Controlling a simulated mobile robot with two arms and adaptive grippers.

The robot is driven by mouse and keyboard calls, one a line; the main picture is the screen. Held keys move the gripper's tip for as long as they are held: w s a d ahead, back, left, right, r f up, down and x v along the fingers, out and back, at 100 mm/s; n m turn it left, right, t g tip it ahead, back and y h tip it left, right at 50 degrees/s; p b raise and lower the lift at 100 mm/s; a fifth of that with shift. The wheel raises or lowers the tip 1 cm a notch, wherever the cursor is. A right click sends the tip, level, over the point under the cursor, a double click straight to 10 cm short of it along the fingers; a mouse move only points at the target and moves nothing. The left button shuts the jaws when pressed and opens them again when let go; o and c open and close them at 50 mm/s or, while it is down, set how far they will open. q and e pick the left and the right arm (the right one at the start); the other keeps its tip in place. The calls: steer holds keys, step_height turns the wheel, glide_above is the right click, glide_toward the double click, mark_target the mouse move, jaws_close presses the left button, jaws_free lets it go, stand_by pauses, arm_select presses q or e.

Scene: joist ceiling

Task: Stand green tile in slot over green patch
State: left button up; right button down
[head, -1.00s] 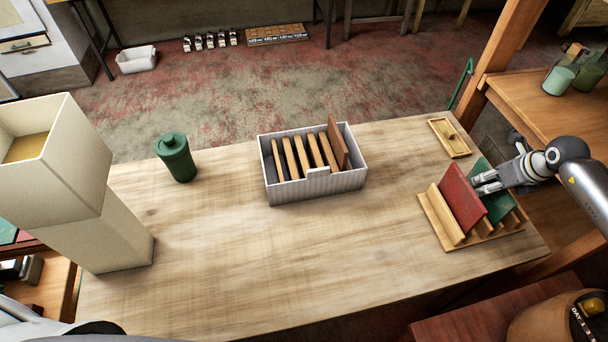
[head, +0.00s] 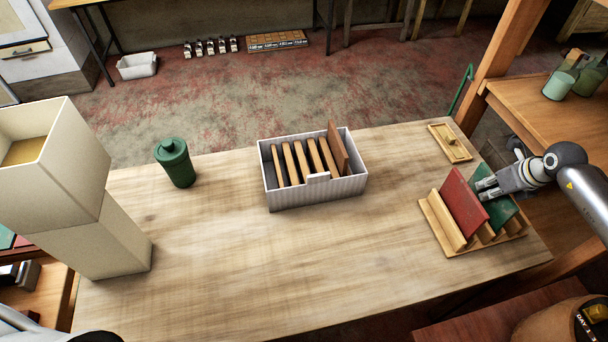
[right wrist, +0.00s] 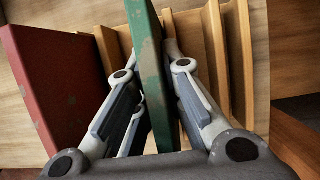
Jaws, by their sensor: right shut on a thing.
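The green tile (head: 503,212) is at the wooden slotted rack (head: 434,218) on the table's right end, just right of the red tile (head: 464,203), which stands tilted in the rack. My right gripper (head: 486,188) is shut on the green tile. In the right wrist view the green tile (right wrist: 147,65) lies between the two fingers, with the rack's dividers (right wrist: 215,50) beyond and the red tile (right wrist: 55,90) to the left. The tile's lower edge and any green patch are hidden, so I cannot tell how deep it sits. My left gripper is out of view.
A white ribbed box (head: 318,192) with several upright brown boards stands mid-table. A green canister (head: 175,162) and a tall cream box (head: 85,238) are at left. A small wooden tray (head: 450,143) lies behind the rack. The front middle of the table (head: 280,270) is clear.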

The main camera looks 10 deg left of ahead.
steer(key=shift+r, duration=0.15)
steer(key=shift+r+p, duration=1.95)
steer(key=shift+r, duration=1)
